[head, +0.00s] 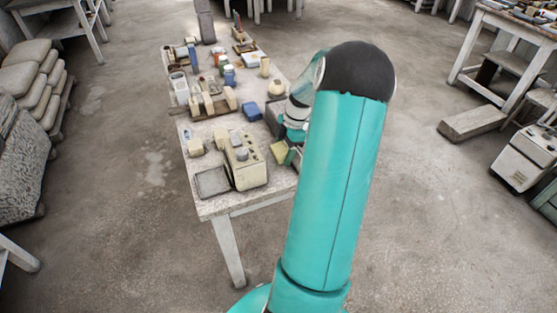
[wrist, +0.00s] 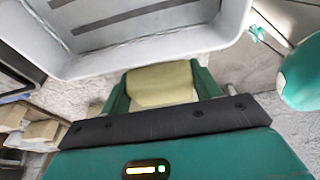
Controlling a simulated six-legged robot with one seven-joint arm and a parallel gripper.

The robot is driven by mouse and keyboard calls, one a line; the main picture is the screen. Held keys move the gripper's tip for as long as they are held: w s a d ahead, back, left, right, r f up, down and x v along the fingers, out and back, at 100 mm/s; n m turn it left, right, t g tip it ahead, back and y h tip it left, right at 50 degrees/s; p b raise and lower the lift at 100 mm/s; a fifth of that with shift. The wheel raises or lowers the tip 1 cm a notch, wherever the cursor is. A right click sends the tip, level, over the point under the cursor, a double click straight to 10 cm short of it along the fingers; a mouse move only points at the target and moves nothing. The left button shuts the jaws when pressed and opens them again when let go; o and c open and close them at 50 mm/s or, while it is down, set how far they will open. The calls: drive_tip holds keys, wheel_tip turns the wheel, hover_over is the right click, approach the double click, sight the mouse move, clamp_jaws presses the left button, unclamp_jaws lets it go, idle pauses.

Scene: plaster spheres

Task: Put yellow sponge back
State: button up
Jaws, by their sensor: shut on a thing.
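The yellow sponge (wrist: 162,84) is held between the two green fingers of my gripper (wrist: 160,92), which is shut on it in the wrist view. In the head view the sponge (head: 279,152) shows as a small yellow patch at the table's right edge, beside my gripper (head: 289,150), which is partly hidden by my arm. A grey open container (wrist: 185,45) with dark stripes inside lies just beyond the sponge in the wrist view. Whether the sponge touches its rim I cannot tell.
The narrow white table (head: 225,205) is crowded. A cream machine (head: 243,160), a shallow grey tray (head: 212,182), a blue block (head: 251,111) and several small items stand on it. Pale blocks (wrist: 40,131) show left in the wrist view. The floor around the table is mostly clear.

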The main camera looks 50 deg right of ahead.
sight(277, 169)
drive_tip(key=shift+w+a+f, duration=0.35)
drive_tip(key=shift+f, duration=0.1)
drive_tip(key=shift+d+x, duration=0.15)
drive_tip(key=shift+x, duration=0.8)
drive_tip(key=shift+d+x, duration=0.15)
drive_tip(key=shift+x, duration=0.8)
drive_tip(key=shift+s+f, duration=0.1)
drive_tip(key=shift+f, duration=0.6)
